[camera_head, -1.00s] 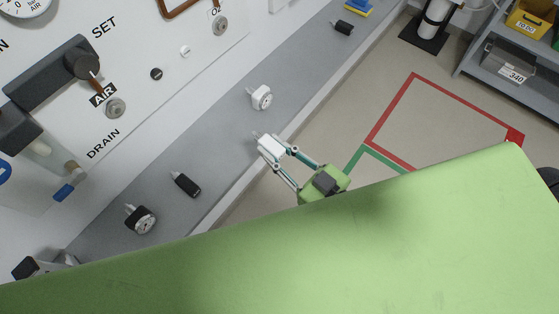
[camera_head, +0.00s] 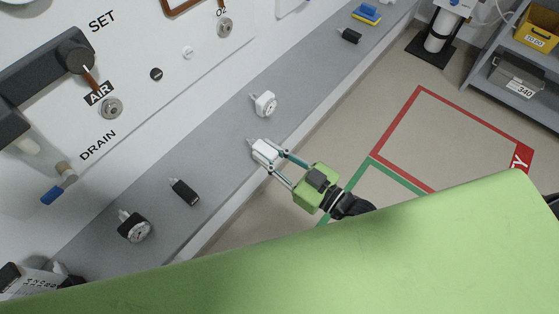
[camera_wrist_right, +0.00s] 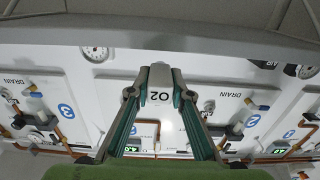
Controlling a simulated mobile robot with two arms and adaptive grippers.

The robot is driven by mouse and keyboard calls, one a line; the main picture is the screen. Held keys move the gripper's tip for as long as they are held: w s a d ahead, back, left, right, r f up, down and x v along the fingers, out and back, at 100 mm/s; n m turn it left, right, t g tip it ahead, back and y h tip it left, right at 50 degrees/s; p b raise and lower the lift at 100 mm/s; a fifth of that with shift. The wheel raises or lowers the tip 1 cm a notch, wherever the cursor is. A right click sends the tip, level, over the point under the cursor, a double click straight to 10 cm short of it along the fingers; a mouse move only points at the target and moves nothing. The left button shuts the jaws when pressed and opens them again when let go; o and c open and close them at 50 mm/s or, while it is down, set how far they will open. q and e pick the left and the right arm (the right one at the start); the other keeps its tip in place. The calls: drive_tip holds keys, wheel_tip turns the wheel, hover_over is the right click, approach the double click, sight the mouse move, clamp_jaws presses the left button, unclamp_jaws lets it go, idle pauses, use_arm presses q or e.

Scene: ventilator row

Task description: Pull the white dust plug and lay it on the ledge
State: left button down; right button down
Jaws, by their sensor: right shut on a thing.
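A small white round plug (camera_head: 187,52) sits on the white wall panel, between the O2 port (camera_head: 225,28) and a black round plug (camera_head: 156,74). My right gripper (camera_head: 266,154) is away from it, over the grey ledge (camera_head: 222,143). It is shut on a white connector (camera_head: 262,148) with a thin metal tip pointing toward the panel. In the right wrist view the connector (camera_wrist_right: 160,78) is between the two fingers and bears the mark O2. I cannot tell whether it touches the ledge. My left gripper is not in view.
The ledge also holds a white gauge piece (camera_head: 265,103), a black connector (camera_head: 184,191), a black gauge piece (camera_head: 133,227) and another black connector (camera_head: 349,36). Bare ledge lies between them. A blue and yellow item (camera_head: 367,14) is at the far end.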

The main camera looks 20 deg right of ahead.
sight(247, 146)
drive_tip(key=x, duration=0.2)
drive_tip(key=b+x, duration=0.1)
drive_tip(key=x, duration=0.2)
drive_tip(key=b+x, duration=0.1)
drive_tip(key=x, duration=0.1)
drive_tip(key=shift+w+a+f, duration=0.2)
drive_tip(key=shift+a+f, duration=0.05)
drive_tip(key=shift+f, duration=0.15)
drive_tip(key=shift+f+b, duration=0.35)
drive_tip(key=shift+f, duration=0.15)
drive_tip(key=c, duration=1.7)
unclamp_jaws()
drive_tip(key=shift+d, duration=0.1)
drive_tip(key=v, duration=1.2)
